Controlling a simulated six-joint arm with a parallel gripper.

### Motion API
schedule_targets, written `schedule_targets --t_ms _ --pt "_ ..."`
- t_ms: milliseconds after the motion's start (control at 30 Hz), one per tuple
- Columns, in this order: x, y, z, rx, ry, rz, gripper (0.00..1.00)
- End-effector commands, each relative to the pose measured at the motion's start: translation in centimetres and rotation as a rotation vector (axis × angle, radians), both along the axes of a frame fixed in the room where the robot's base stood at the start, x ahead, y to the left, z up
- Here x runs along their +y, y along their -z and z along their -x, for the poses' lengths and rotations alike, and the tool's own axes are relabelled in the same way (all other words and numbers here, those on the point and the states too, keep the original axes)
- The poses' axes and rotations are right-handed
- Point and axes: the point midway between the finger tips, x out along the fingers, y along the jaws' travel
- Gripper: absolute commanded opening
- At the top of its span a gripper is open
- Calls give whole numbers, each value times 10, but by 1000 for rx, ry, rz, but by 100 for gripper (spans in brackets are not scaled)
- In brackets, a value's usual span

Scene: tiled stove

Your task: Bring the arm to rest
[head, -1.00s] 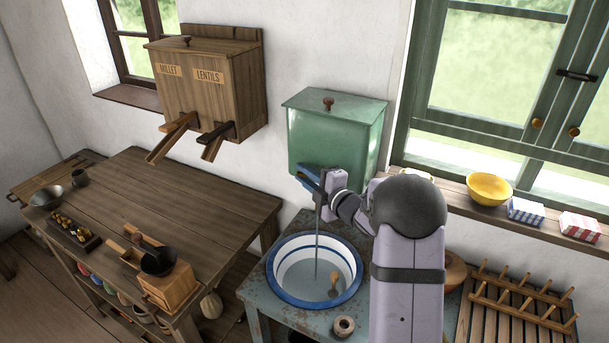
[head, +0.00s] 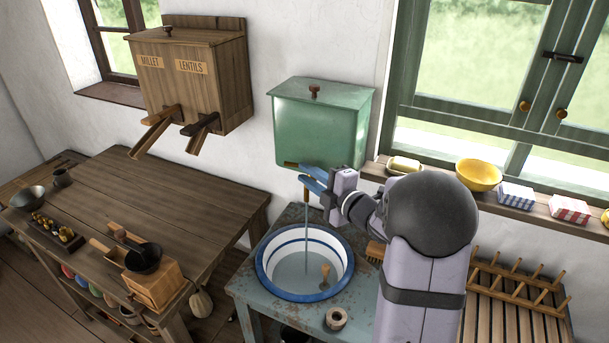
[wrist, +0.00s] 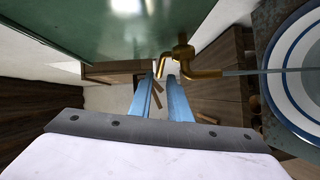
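My gripper (head: 306,178) has two blue fingers spread apart with nothing between them. It is in front of the lower edge of the green water tank (head: 322,120), close to the brass tap (head: 304,181). In the wrist view, the fingers (wrist: 160,85) stand apart, with the brass tap (wrist: 183,50) just beyond their tips. I cannot tell whether they touch it. A thin stream of water (head: 307,235) runs from the tap into the white basin with blue rims (head: 262,268). The basin also shows in the wrist view (wrist: 285,50).
A wooden rack (head: 510,300) is at right. The wooden table (head: 140,185) at left has a grinder (head: 153,287). The window sill holds a yellow bowl (head: 478,174).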

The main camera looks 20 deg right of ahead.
Motion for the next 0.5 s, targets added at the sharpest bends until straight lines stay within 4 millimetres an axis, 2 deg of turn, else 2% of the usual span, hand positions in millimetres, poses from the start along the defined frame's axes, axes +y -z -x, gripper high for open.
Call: schedule_targets --t_ms 500 --pt "1 -4 0 20 19 -16 17"
